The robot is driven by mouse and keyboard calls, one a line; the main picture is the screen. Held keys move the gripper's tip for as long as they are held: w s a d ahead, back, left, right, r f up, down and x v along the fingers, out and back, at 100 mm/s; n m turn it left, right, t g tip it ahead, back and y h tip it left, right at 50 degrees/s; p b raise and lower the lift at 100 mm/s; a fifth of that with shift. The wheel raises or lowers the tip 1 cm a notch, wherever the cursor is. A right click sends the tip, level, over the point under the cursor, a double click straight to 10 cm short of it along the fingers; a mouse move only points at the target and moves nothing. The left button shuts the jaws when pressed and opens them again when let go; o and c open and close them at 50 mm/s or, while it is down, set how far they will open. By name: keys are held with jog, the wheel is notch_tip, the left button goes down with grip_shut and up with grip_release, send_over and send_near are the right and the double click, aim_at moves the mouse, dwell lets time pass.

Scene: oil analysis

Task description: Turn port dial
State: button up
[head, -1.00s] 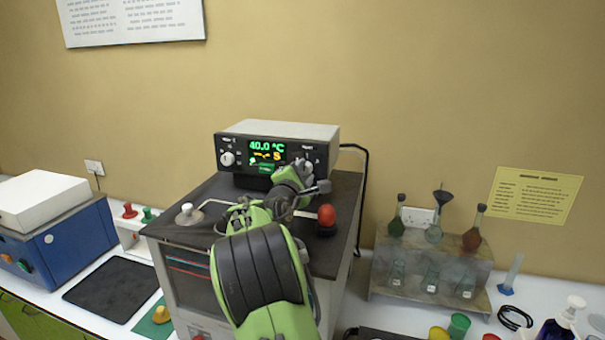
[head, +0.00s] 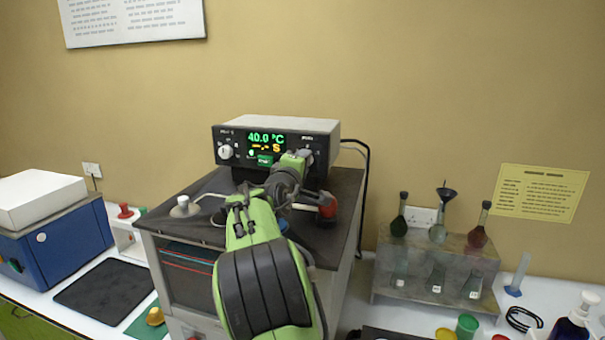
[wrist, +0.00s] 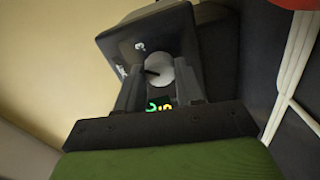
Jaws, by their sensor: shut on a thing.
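A black-fronted control box with a light top (head: 275,125) stands at the back of the bath unit. Its display (head: 266,142) reads 40.0 °C above a yellow line with an S. A white dial (head: 225,152) is at the left of its panel. My gripper (head: 303,156) is at the right end of the panel and hides most of the dial there. In the wrist view, that round white dial with a dark pointer mark (wrist: 158,71) lies between my two fingers, and my gripper (wrist: 160,80) is shut on it. The panel labels are too small to read.
A rack of flasks (head: 435,270) stands to the right. A blue machine (head: 60,240) stands to the left.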

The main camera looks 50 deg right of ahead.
jog(key=shift+m+b, duration=1.2)
jog(key=shift+m, duration=0.9)
jog(key=o, duration=1)
jog(key=shift+o, duration=0.2)
jog(key=b+v, duration=0.3)
jog(key=v, duration=1.2)
jog(key=shift+s+a+b, duration=0.25)
jog(key=shift+a+b, duration=0.1)
